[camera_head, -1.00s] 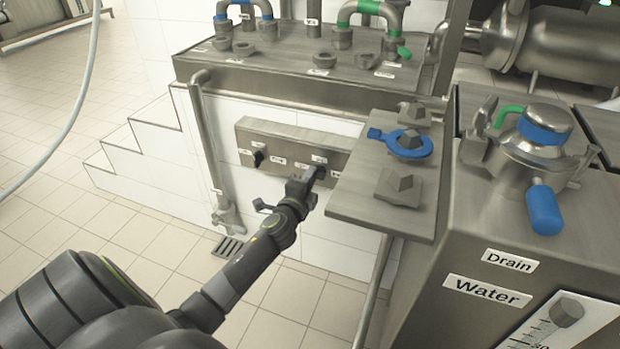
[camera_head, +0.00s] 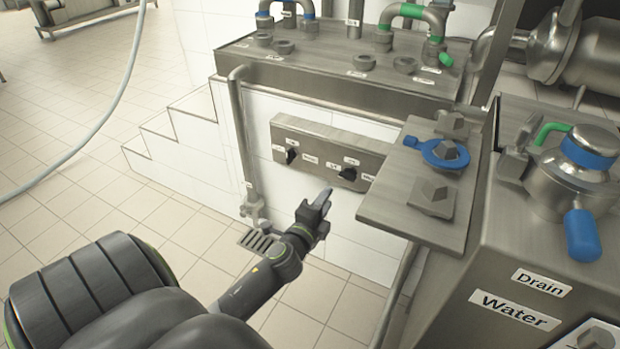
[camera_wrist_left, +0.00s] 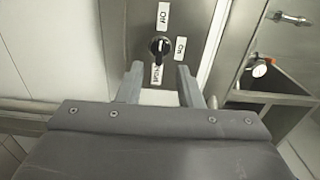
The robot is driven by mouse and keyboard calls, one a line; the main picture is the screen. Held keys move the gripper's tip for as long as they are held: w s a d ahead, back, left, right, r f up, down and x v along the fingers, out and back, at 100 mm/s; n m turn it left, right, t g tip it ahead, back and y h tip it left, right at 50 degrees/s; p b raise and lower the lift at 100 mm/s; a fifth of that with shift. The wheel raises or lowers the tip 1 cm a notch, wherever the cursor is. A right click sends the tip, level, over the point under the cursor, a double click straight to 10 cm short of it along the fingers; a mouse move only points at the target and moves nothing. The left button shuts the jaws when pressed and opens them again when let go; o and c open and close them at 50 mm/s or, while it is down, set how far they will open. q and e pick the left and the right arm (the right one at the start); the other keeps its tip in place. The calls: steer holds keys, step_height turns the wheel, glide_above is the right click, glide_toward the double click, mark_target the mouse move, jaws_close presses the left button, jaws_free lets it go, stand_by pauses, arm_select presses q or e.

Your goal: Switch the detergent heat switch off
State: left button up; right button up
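A metal switch panel (camera_head: 322,150) on the white tiled wall carries two black rotary switches. The left switch (camera_head: 291,155) is clear of my arm. The right switch (camera_head: 348,173) is just beyond my left gripper (camera_head: 326,196). In the left wrist view, one black switch (camera_wrist_left: 159,47) sits ahead of my left gripper (camera_wrist_left: 160,84), with an "Off" label (camera_wrist_left: 163,17) above it and an "On" label (camera_wrist_left: 180,48) at its right. A pale mark on it appears to point up towards "Off". The lower label is partly hidden. My left gripper's fingers are apart, empty and short of the switch.
The machine labelled "Water" and "Drain" (camera_head: 535,285) fills the right. Tiled floor is open at left.

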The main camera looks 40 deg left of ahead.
arm_select(q)
steer(key=v, duration=0.7)
steer(key=shift+s, duration=0.4)
arm_select(e)
steer(key=shift+w+d+r+t, duration=0.1)
steer(key=shift+w+r+t, duration=0.2)
steer(key=shift+r, duration=0.2)
steer(key=shift+w+r+t, duration=0.2)
steer(key=shift+r+t, duration=0.1)
steer(key=shift+r, duration=0.15)
arm_select(q)
steer(key=shift+d, duration=0.1)
